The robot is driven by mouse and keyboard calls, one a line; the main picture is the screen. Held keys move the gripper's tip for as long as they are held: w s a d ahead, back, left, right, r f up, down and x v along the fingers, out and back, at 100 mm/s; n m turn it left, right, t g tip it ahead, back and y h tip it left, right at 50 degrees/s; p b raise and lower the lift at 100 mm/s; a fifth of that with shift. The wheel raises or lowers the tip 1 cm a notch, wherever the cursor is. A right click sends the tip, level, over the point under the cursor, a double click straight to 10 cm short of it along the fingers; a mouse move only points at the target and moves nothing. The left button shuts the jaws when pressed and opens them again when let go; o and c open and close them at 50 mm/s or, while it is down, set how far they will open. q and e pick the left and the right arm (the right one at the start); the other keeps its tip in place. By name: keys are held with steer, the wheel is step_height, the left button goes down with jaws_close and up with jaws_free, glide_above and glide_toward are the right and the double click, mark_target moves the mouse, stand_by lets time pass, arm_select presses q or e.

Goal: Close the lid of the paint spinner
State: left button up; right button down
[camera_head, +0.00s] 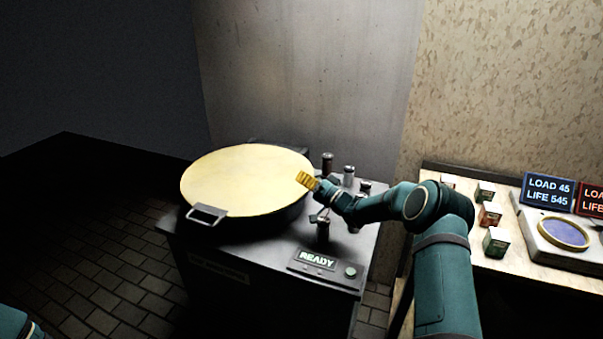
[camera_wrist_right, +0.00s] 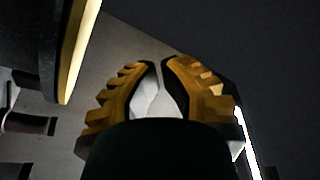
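The paint spinner (camera_head: 255,275) is a dark cabinet with a round drum on top. Its pale yellow round lid (camera_head: 245,180) lies over the drum and looks about flat; I cannot tell whether it is fully seated. A metal handle (camera_head: 207,215) sits at the lid's front left edge. My right gripper (camera_head: 306,180) has yellow fingers and is beside the lid's right edge, seemingly apart from it. In the right wrist view its fingers (camera_wrist_right: 159,66) are nearly together with nothing held, and the lid's yellow edge (camera_wrist_right: 76,55) shows at upper left. My left gripper is out of view.
Several small bottles (camera_head: 348,175) stand on the cabinet behind and under my right forearm. A READY panel (camera_head: 318,259) with a green button is at the front. A bench (camera_head: 485,262) at right holds small boxes, displays and a round-topped device (camera_head: 563,233). Dark floor lies left.

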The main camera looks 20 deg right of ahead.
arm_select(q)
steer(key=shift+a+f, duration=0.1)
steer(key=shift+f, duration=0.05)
arm_select(e)
steer(key=shift+s+a+f, duration=0.1)
steer(key=shift+f, duration=0.55)
steer(key=shift+r, duration=0.1)
